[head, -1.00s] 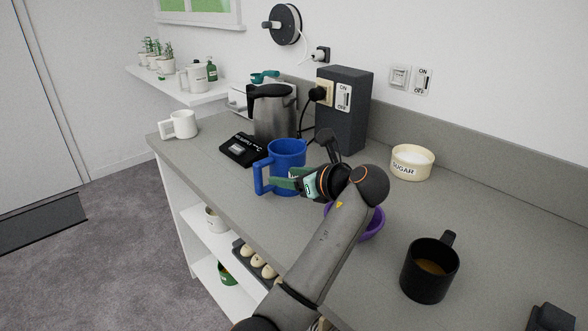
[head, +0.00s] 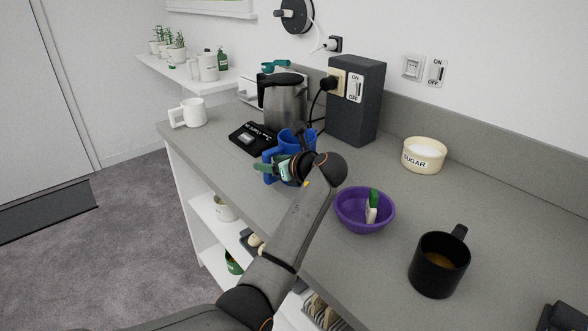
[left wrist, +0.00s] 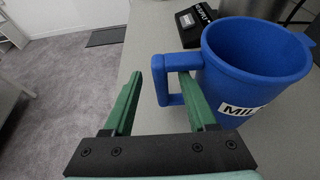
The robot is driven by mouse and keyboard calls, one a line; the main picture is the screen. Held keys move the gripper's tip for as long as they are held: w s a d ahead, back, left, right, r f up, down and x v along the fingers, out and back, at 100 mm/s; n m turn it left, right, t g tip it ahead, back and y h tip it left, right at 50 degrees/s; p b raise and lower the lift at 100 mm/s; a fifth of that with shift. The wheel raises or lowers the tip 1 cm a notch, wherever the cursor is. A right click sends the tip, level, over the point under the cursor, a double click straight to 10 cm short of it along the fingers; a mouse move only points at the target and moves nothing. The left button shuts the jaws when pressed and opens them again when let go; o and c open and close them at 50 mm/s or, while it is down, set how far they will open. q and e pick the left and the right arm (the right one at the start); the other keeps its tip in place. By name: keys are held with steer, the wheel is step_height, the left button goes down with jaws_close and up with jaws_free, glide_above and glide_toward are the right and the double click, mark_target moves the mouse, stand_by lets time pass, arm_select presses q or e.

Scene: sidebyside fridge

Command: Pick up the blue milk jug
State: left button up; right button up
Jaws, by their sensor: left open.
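The blue milk jug (head: 284,143) stands upright on the grey counter, partly hidden in the head view by my left gripper (head: 277,170). In the left wrist view the jug (left wrist: 255,60) fills the right side, with part of its "MILK" label showing. My left gripper (left wrist: 161,76) is open, with green fingers. The outer bar of the jug's handle (left wrist: 160,82) lies between the fingertips, and the right finger appears within the handle's opening. I cannot tell whether either finger touches it. My right gripper is not in view.
A purple bowl (head: 350,218) is to the right, then a black mug (head: 437,268) and a sugar bowl (head: 424,156). A white mug (head: 188,113) stands at the counter's left end.

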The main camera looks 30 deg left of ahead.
arm_select(q)
steer(key=shift+w+a+f, duration=0.1)
steer(key=shift+w+a, duration=0.05)
steer(key=shift+a, duration=0.1)
steer(key=shift+c, duration=0.3)
jaws_close()
stand_by(1.0)
